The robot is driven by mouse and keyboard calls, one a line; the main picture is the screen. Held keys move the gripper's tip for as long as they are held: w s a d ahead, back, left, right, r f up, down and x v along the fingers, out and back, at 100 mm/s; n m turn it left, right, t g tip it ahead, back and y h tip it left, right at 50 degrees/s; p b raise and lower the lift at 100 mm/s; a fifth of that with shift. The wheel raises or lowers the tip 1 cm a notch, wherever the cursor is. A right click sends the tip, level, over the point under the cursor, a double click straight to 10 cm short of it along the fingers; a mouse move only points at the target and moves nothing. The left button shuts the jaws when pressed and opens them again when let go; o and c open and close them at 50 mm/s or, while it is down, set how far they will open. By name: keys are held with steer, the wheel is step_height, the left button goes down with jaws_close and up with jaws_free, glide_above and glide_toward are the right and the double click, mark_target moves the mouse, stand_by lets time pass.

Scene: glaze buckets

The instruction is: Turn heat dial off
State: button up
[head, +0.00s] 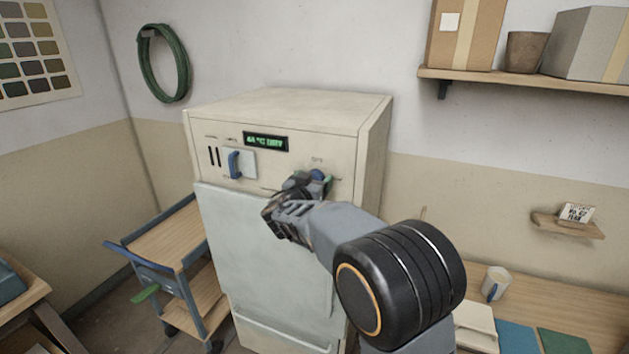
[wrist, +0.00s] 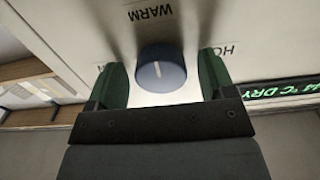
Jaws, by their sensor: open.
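The heat dial (wrist: 161,70) is a round blue knob with a white pointer line on the cream cabinet's (head: 350,115) front panel. In the wrist view its line points up the picture, towards the word WARM. My gripper (wrist: 163,76) is open, with one green finger on each side of the dial and visible gaps between. The fingers do not appear to touch the dial. In the head view the dial (head: 317,174) shows just behind my gripper, which hides part of it. A second label at the right is partly hidden by a finger.
A green-lit display (head: 266,142) and a blue lever (head: 235,164) sit left of the dial. A wooden cart (head: 165,240) stands left of the cabinet. A table with a mug (head: 496,283) is at the right, below a wall shelf (head: 530,82).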

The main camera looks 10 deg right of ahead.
steer(key=c, duration=0.9)
steer(key=shift+f, duration=0.1)
steer(key=shift+f+b, duration=0.1)
steer(key=shift+b, duration=0.5)
